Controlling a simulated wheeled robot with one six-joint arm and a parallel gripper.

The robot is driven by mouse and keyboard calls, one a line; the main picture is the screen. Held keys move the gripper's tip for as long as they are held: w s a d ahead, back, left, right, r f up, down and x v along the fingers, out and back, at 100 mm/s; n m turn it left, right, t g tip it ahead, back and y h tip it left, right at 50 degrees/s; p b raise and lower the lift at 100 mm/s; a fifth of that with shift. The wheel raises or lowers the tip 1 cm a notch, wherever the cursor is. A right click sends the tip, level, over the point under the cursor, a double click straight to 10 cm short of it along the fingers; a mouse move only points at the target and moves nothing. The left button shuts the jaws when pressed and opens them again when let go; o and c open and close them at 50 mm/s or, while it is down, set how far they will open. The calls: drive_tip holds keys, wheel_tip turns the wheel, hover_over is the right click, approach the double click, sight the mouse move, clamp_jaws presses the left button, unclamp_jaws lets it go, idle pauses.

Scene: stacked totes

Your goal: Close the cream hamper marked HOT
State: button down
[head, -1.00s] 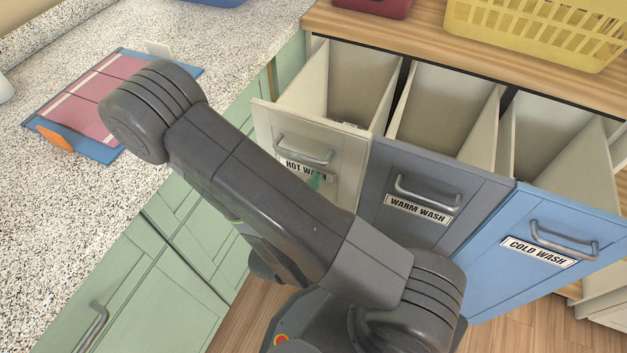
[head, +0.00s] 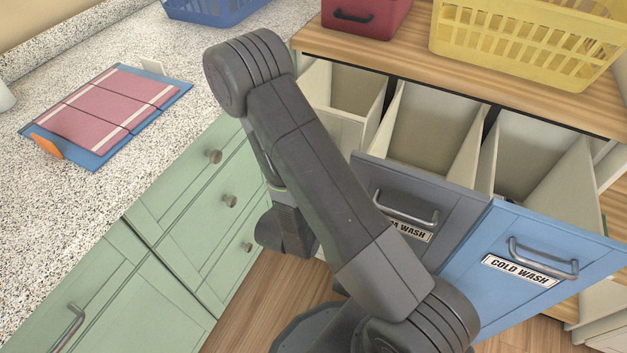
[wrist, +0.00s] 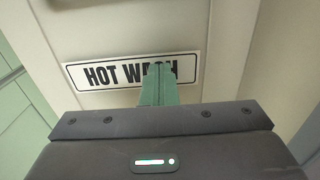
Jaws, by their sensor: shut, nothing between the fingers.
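The cream hamper (head: 340,128) marked HOT WASH stands partly pulled out at the left of the row in the head view. My arm covers most of its front there. In the wrist view its cream front (wrist: 228,45) fills the picture, with the HOT WASH label (wrist: 110,73) at the left middle. My gripper (wrist: 158,72) is shut and empty, its green fingertips over the right part of the label. I cannot tell whether the tips touch the front. In the head view the gripper is hidden behind my arm.
The grey WARM WASH hamper (head: 455,208) and blue COLD WASH hamper (head: 530,235) stand open to the right. Green drawers (head: 215,190) lie close on the left. A yellow basket (head: 520,40) and a red box (head: 365,15) sit on the wooden top.

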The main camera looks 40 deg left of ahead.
drive_tip(key=x, duration=0.8)
drive_tip(key=shift+b, duration=0.4)
drive_tip(key=shift+f, duration=0.1)
